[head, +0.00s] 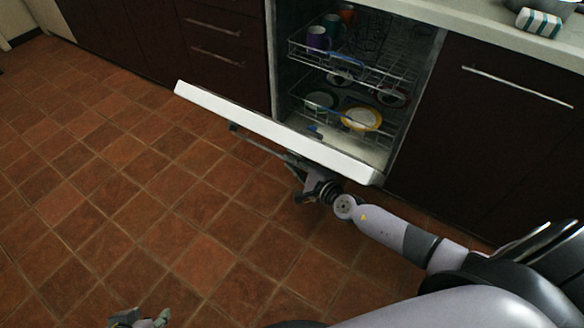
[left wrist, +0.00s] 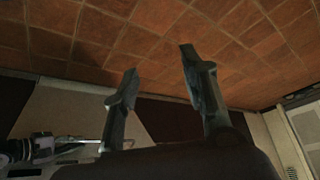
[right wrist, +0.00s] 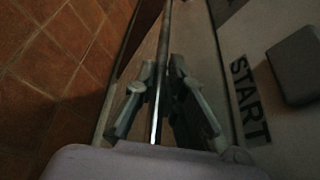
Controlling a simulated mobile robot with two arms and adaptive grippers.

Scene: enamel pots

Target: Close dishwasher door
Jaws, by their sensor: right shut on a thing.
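The dishwasher door (head: 275,132) is partly open, tilted out from the lit cavity, with its pale edge facing up. Its bar handle (head: 258,146) runs along the outer face. My right gripper (head: 296,170) is at the handle, below the door edge. In the right wrist view the bar (right wrist: 161,60) runs between the fingers of my right gripper (right wrist: 160,85), which is shut on it. My left gripper (head: 138,319) is only partly visible at the bottom edge, far from the door. In the left wrist view my left gripper (left wrist: 158,72) has its fingers apart and nothing between them.
The upper rack (head: 365,70) holds cups, including a purple one (head: 318,38). The lower rack (head: 335,112) holds dishes, including a yellow-rimmed plate (head: 362,119). Dark cabinets (head: 500,120) flank the dishwasher. The tiled floor (head: 120,200) at left is clear.

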